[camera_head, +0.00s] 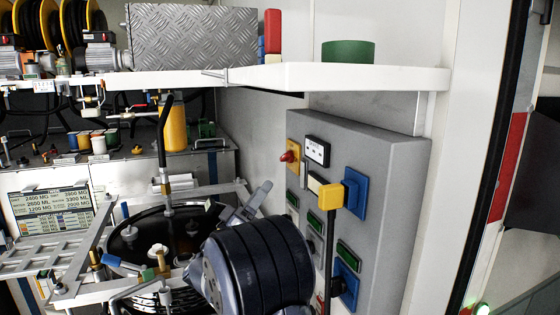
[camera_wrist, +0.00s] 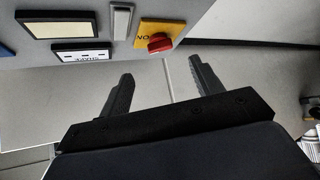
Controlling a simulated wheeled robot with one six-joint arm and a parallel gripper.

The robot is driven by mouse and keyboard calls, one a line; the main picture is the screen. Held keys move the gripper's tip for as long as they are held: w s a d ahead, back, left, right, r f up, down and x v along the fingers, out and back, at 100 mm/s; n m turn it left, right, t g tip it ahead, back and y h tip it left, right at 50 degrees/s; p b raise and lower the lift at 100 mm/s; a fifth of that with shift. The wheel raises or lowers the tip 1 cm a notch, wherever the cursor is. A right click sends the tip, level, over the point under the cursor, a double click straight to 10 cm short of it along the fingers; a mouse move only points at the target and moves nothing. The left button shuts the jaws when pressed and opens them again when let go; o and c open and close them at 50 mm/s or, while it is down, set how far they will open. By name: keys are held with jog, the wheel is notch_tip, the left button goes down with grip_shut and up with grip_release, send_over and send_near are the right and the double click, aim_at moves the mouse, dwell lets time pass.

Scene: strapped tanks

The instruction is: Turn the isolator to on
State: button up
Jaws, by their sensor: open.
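The isolator is a red rotary handle on a yellow plate, high on the left edge of the grey panel in the head view (camera_head: 289,157). In the head view, my wrist hides most of the gripper, below and left of the isolator.
The grey panel (camera_head: 390,165) also carries a white-faced meter (camera_head: 317,151), blue sockets, green labels and a yellow plug (camera_head: 330,196) with a hanging black cable. A white shelf (camera_head: 350,78) overhangs the panel. A black reel in a metal frame (camera_head: 100,225) stands left of my arm.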

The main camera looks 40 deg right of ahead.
aim_at(284, 160)
jog(key=p+x, duration=0.3)
jog(key=x, duration=0.6)
jog(key=shift+d, duration=0.1)
jog(key=shift+c, duration=0.2)
jog(key=c, duration=0.9)
jog(key=shift+c, duration=0.2)
jog(key=shift+f+g+b, duration=0.1)
jog(key=shift+g+b, duration=0.2)
